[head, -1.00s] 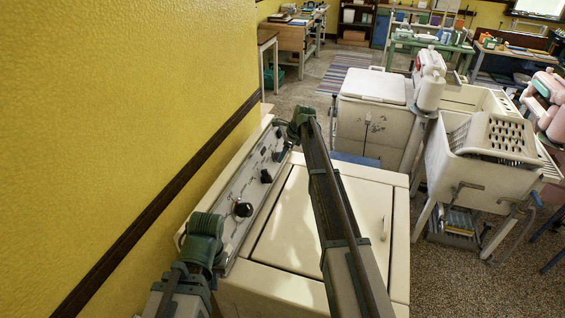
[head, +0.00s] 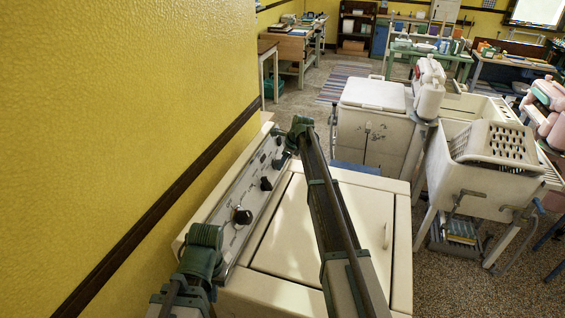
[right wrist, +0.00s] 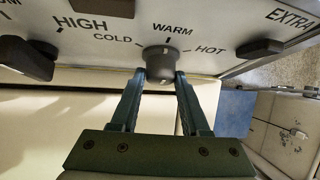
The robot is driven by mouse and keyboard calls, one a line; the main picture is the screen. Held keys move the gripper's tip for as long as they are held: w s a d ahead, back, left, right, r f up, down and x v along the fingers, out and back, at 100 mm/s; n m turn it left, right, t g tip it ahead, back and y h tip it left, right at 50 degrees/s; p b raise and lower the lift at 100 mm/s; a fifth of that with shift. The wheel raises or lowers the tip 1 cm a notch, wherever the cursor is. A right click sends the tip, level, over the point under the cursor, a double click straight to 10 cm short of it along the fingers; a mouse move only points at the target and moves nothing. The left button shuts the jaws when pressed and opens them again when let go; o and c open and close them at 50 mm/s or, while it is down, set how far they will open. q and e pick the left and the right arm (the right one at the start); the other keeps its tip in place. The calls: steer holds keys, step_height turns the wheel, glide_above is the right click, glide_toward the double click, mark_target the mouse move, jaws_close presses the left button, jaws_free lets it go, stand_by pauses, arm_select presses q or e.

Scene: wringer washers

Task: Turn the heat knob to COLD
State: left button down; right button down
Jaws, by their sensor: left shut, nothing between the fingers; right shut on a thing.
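The heat knob (right wrist: 160,62) is a round dark grey knob on the pale control panel (right wrist: 110,22) in the right wrist view. COLD is printed to its left, WARM above it and HOT to its right. My right gripper (right wrist: 160,76) has its two blue fingers closed on the sides of the knob. I cannot tell for sure which mark the knob points to. In the head view my right gripper (head: 284,154) is at the far end of the panel, partly hidden. My left arm's green wrist (head: 205,240) is at the near end; its fingertips are hard to make out.
Other dark knobs (head: 242,216) line the panel of the cream machine (head: 330,215). A yellow wall (head: 110,120) runs close on the left. Wringer washers (head: 375,125) stand beyond.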

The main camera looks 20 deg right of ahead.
steer(key=shift+s+a+f+n+t+b, duration=0.1)
steer(key=shift+s+f+n+t+b, duration=0.15)
steer(key=shift+n+t+b, duration=0.35)
steer(key=shift+s+f+n+t+h+b, duration=0.15)
steer(key=shift+n+t+h+b, duration=0.5)
steer(key=shift+t+b, duration=0.3)
steer(key=n+t+b, duration=0.1)
steer(key=b, duration=0.1)
steer(key=n+t+b, duration=0.1)
steer(key=t+b, duration=0.1)
steer(key=shift+s+f+n, duration=0.1)
steer(key=shift+f+n, duration=0.1)
steer(key=shift+n, duration=0.15)
steer(key=n+t+b, duration=0.1)
steer(key=b, duration=0.2)
steer(key=shift+n+t, duration=0.3)
steer(key=shift+t, duration=0.05)
steer(key=shift+r+n+t+b, duration=0.1)
steer(key=shift+n+t+b, duration=0.2)
steer(key=shift+b, duration=0.05)
